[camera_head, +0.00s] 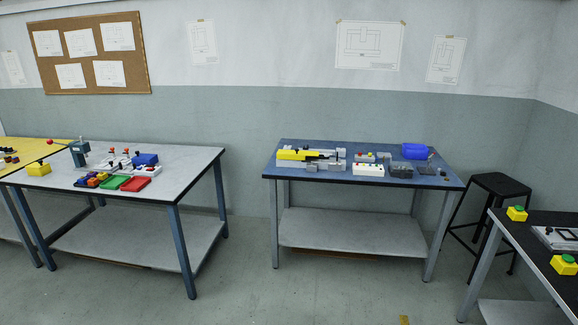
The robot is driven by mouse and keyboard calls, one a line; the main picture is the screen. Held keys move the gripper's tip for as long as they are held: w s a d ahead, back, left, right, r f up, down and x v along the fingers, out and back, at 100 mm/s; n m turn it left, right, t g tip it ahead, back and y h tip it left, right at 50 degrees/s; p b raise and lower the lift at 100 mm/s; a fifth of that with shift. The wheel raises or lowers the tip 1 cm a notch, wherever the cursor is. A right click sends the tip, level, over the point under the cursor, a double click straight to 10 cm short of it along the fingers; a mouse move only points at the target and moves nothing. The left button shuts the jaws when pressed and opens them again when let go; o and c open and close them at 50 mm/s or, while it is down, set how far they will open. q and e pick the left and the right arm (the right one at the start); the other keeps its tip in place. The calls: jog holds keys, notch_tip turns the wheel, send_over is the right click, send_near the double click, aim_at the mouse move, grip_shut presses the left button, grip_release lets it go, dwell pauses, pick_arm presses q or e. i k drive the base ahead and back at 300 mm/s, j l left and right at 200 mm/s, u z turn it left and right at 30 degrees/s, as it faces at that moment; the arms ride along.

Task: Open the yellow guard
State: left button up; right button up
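A yellow bar-like part (296,154), which looks like the guard, sits on a grey fixture on the blue table (330,174) near the middle of the view. It lies roughly level along the fixture's left part, with dark parts at its right end. It is too small to tell whether it is open or closed. Neither of my grippers is in view, and nothing of mine touches the fixture.
The blue table also holds a white button box (368,169), a blue bin (416,151) and small grey blocks. A grey table (190,160) stands left, a black stool (500,184) and dark table (530,240) right.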

aim_at(295, 154)
jog(key=i+j+z, duration=0.15)
jog(key=i+j, duration=0.3)
jog(key=i, duration=0.2)
jog(key=i+j+z, duration=0.15)
jog(key=i+j, duration=0.35)
jog(key=i, duration=0.1)
